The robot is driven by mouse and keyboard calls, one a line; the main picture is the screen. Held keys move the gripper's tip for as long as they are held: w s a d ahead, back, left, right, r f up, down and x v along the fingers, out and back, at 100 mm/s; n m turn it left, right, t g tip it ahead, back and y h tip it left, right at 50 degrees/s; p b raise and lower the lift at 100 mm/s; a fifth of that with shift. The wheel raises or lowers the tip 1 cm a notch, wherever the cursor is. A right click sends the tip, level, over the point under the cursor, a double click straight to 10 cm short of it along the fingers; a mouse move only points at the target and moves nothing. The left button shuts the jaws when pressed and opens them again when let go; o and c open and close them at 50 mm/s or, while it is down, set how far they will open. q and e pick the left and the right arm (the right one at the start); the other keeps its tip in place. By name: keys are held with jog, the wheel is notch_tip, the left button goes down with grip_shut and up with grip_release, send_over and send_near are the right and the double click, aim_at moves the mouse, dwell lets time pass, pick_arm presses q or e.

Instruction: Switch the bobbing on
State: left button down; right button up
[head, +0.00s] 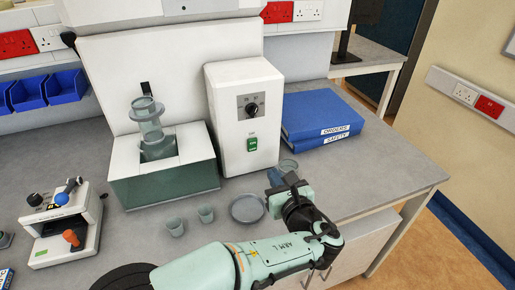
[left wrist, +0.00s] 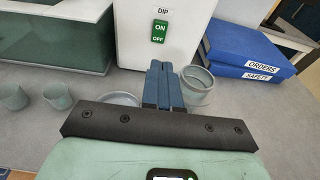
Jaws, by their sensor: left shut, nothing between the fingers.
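A white control box (head: 240,118) stands on the bench with a dark dial (head: 251,110) on a grey plate. Below the dial is a green switch (head: 252,144), labelled DIP above and marked ON and OFF in the left wrist view (left wrist: 159,32). A clear basket or tube assembly (head: 150,125) hangs at the white-topped bath (head: 165,185) left of the box. My left gripper (head: 279,179) is shut and empty, in front of the box and low to its right. In the left wrist view its blue fingers (left wrist: 162,85) point toward the box, below the switch. My right gripper is out of view.
A clear glass vessel (left wrist: 197,85) stands close to the right of my fingers. Blue binders (head: 320,118) lie right of the box. A small device with knobs (head: 62,222) stands left.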

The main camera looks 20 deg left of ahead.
aim_at(254, 143)
pick_arm(q)
jog(key=x, duration=0.4)
jog(key=r+x, duration=0.1)
jog(key=x, duration=0.8)
jog(key=shift+w+r, duration=0.1)
jog(key=shift+r, duration=0.05)
